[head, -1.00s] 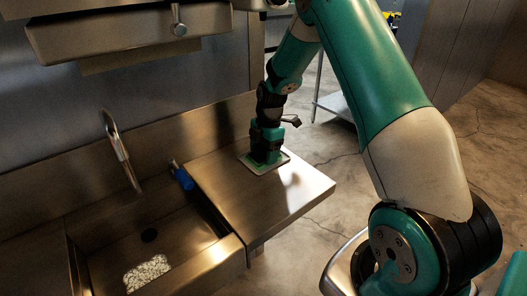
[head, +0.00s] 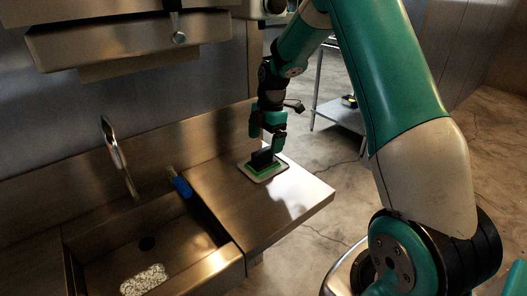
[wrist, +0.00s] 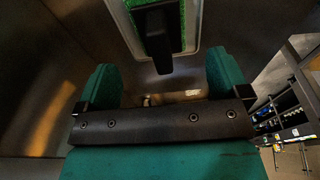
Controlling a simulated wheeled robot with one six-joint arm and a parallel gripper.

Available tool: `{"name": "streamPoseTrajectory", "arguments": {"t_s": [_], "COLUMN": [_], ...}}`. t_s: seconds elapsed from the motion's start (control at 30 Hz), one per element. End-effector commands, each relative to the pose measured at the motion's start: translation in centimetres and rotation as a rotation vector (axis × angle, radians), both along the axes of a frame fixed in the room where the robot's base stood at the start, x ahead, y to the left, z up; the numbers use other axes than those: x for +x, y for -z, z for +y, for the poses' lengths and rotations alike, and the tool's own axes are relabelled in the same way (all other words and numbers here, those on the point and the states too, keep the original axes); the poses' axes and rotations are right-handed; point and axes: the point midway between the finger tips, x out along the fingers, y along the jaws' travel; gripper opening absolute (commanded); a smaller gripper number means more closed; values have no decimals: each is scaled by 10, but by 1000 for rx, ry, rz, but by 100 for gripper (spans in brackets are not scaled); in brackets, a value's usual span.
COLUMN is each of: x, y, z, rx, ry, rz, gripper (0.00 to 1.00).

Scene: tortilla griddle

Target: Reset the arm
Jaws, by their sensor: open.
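My gripper (head: 274,142) hangs above the steel counter (head: 225,205) in the head view, pointing down. In the wrist view its two green fingers (wrist: 162,88) stand wide apart with nothing between them. Just below it lies a black-handled block with a green layer (head: 262,163), resting on a small pale tray (head: 274,176) on the counter. In the wrist view the black handle (wrist: 157,40) and green strip lie ahead of the fingers, apart from them.
A steel sink (head: 195,262) with a tap (head: 118,155) is to the left, holding a speckled white item (head: 145,280). A blue-handled object (head: 181,185) lies at the sink's edge. A steel shelf (head: 340,112) stands behind the counter. The counter's front is clear.

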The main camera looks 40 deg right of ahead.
Motion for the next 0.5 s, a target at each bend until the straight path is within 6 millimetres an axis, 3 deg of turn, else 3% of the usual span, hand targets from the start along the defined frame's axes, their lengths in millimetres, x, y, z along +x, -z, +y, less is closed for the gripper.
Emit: {"name": "streamPoseTrajectory", "arguments": {"t_s": [0.5], "x": [0], "y": [-7], "z": [-1], "rx": [0], "ry": [0], "rz": [1], "gripper": [94]}}
